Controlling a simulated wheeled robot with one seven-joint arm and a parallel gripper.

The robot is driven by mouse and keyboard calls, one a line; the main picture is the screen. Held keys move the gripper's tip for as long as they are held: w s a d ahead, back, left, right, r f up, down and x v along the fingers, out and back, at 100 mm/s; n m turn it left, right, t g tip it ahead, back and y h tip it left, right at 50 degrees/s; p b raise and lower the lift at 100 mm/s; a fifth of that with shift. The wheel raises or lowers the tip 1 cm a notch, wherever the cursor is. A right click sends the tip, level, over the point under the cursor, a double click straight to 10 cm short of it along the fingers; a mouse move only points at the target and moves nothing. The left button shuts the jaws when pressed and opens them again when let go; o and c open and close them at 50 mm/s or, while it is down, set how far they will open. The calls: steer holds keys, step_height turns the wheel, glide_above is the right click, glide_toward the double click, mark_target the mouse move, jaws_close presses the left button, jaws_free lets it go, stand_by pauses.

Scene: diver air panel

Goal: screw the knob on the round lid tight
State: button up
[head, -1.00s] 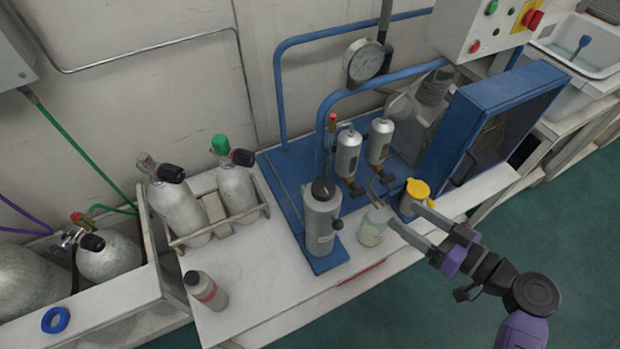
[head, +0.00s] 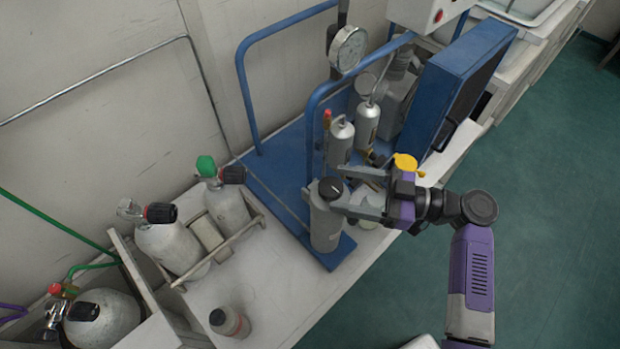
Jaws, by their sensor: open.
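A grey cylindrical canister (head: 325,225) stands upright on the front part of the blue base. On its top is a round lid with a black knob (head: 330,187) that has a small pale mark. My gripper (head: 341,189) is open and comes in from the right at the height of the lid. One finger is on the far side of the knob and one on the near side, and the near finger overlaps the canister's upper right edge in the picture. I cannot tell whether either finger touches the knob or lid.
Two silver filter bottles (head: 366,122) and a pressure gauge (head: 348,49) stand behind the canister. A yellow-capped container (head: 405,163) is partly hidden behind my gripper. Grey cylinders (head: 172,247) sit in a rack at left.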

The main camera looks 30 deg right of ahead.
mark_target(317, 190)
steer(key=x, duration=0.6)
steer(key=shift+a+p, duration=0.1)
steer(key=shift+p, duration=0.3)
steer(key=c, duration=1.4)
